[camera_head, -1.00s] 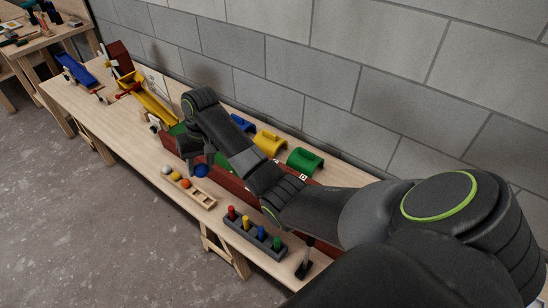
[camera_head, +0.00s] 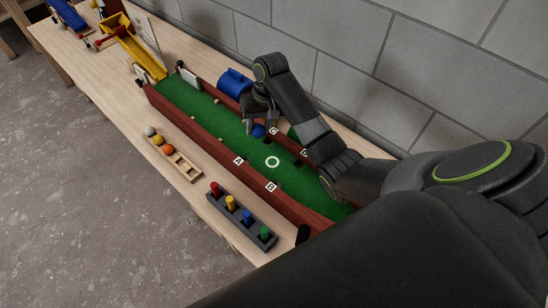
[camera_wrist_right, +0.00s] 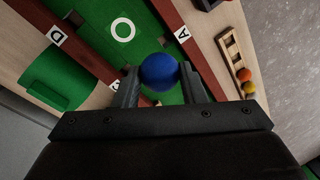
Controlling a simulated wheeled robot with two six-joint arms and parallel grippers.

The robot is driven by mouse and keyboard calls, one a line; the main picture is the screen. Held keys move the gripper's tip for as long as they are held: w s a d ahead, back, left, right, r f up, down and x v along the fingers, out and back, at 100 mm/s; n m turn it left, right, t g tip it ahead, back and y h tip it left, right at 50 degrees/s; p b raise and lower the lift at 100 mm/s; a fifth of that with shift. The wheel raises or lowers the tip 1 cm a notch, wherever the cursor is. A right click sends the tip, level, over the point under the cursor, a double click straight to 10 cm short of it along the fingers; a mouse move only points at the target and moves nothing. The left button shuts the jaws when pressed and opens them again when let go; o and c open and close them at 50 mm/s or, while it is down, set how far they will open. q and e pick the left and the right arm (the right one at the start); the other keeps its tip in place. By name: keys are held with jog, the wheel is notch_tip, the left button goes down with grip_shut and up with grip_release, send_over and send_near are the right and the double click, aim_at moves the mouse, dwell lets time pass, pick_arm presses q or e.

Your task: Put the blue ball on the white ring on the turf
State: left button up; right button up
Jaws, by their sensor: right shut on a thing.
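The blue ball (camera_head: 258,131) is held between the fingers of my right gripper (camera_head: 258,118), above the green turf (camera_head: 205,108). In the right wrist view, the blue ball (camera_wrist_right: 159,71) sits between the two fingertips of the right gripper (camera_wrist_right: 158,82). The white ring (camera_head: 272,162) is marked on the turf, to the right of and nearer than the ball in the head view. The ring also shows in the right wrist view (camera_wrist_right: 123,29), beyond the ball and apart from it. My left gripper is not in view.
Red-brown walls (camera_head: 205,143) edge the turf, with white letter tags beside the ring. A wooden ball rack (camera_head: 183,167) holds several balls. A grey peg block (camera_head: 240,216) stands at the front. A blue arch (camera_head: 234,82) and yellow ramp (camera_head: 138,52) lie farther back.

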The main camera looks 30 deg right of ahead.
jog(key=s+d+f, duration=0.2)
jog(key=d+f, duration=0.1)
jog(key=f, duration=0.1)
send_over(271, 162)
jog(key=shift+m, duration=0.3)
jog(key=f, duration=0.5)
jog(key=shift+s+d+f+b, duration=0.1)
jog(key=shift+d+f+b, duration=0.15)
jog(key=shift+d+b, duration=0.1)
jog(key=shift+f, duration=2.15)
jog(key=shift+f, duration=0.15)
jog(key=o, duration=1)
